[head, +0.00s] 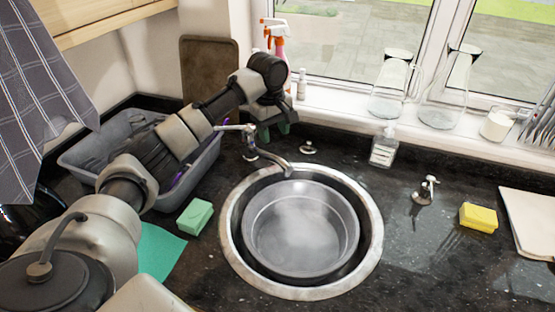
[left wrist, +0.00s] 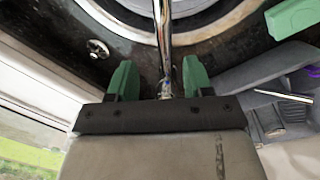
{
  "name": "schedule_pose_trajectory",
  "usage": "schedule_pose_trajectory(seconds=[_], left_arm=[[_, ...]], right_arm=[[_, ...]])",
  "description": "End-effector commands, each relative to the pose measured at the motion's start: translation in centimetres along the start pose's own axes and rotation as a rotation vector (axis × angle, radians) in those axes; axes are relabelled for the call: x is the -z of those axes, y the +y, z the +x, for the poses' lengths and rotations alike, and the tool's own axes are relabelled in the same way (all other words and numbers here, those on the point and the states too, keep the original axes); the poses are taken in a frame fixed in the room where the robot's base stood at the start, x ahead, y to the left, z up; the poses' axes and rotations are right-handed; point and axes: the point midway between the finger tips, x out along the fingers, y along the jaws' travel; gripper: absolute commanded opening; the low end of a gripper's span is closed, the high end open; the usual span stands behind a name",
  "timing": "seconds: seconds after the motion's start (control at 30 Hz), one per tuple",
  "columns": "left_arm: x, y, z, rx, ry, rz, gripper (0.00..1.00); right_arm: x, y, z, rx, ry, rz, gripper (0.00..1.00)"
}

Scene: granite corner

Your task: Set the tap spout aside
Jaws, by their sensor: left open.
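The chrome tap spout (head: 272,158) curves out over the back left rim of the round sink (head: 232,222). In the left wrist view the spout (left wrist: 163,35) runs between the two green fingers of my left gripper (left wrist: 159,78), with a gap on each side. In the head view my left gripper (head: 273,131) points down behind the tap, its fingers partly hidden by the wrist. It is open. The base of the tap is hidden by the gripper body in the wrist view. My right gripper is not in view.
A grey metal bowl (head: 300,232) sits in the sink. A grey dish rack (head: 205,163) stands left, with a green sponge (head: 195,217) in front. A soap bottle (head: 384,148), a small chrome fitting (head: 425,192) and a yellow sponge (head: 478,217) are right. Glass vessels line the sill.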

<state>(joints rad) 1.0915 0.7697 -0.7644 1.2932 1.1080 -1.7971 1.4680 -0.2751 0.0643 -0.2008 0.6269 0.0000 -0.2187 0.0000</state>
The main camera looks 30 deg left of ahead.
Motion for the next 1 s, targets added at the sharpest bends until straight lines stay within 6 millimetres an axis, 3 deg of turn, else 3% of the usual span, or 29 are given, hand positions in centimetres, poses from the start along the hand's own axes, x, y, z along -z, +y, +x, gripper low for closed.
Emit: schedule_pose_trajectory(seconds=[0.13,0.3,0.4,0.53,0.7,1.0], left_arm=[[0.0,0.0,1.1,0.001,-0.001,-0.002,0.51],[0.0,0.0,4.1,0.003,-0.001,-0.003,0.51],[0.0,0.0,6.1,0.003,-0.001,-0.003,0.51],[0.0,0.0,8.3,0.002,0.0,0.0,0.51],[0.0,0.0,10.0,0.0,0.0,0.0,0.51],[0.0,0.0,10.6,-0.002,0.001,0.0,0.51]], right_arm=[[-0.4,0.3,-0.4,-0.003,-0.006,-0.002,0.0],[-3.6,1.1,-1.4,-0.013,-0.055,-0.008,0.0],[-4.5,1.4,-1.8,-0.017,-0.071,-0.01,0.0],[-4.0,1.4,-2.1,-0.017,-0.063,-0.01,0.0],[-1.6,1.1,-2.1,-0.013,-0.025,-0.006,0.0],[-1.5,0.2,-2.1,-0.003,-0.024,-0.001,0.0]])
